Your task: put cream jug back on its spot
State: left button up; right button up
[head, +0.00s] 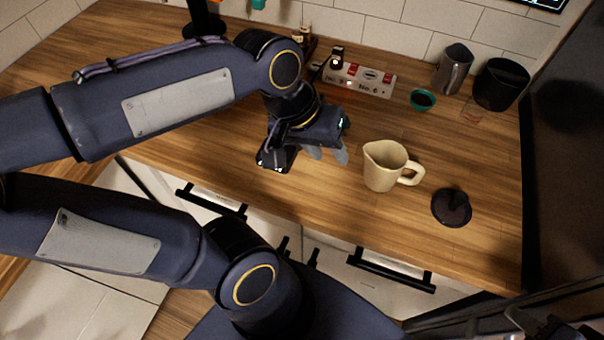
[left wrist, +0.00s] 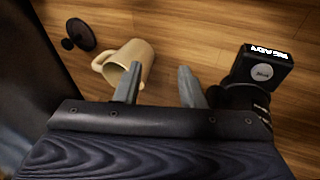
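The cream jug (head: 381,171) stands upright on the wooden counter, its handle to the right in the head view. It also shows in the left wrist view (left wrist: 137,57), beyond one finger and partly hidden by it. My left gripper (head: 329,154) is just left of the jug in the head view, with its fingers apart and nothing between them. Its open fingers also show in the left wrist view (left wrist: 158,85). A dark part at the bottom right of the head view may be my right gripper (head: 540,326); its fingers are unclear. I cannot make out a marked spot for the jug.
A dark disc with a knob (head: 452,208) lies right of the jug. A metal pitcher (head: 453,70), black container (head: 500,85), teal bowl (head: 422,100) and labelled rack (head: 362,80) stand at the back. A dark panel (head: 565,150) bounds the right side.

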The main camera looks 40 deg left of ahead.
pick_arm(q)
jog(key=s+a+f+m+t, duration=0.1)
jog(key=s+f+t, duration=0.1)
jog(key=s, duration=0.3)
jog(key=shift+s+f, duration=0.15)
jog(key=shift+f, duration=0.55)
jog(key=shift+a, duration=0.15)
dwell(0.6)
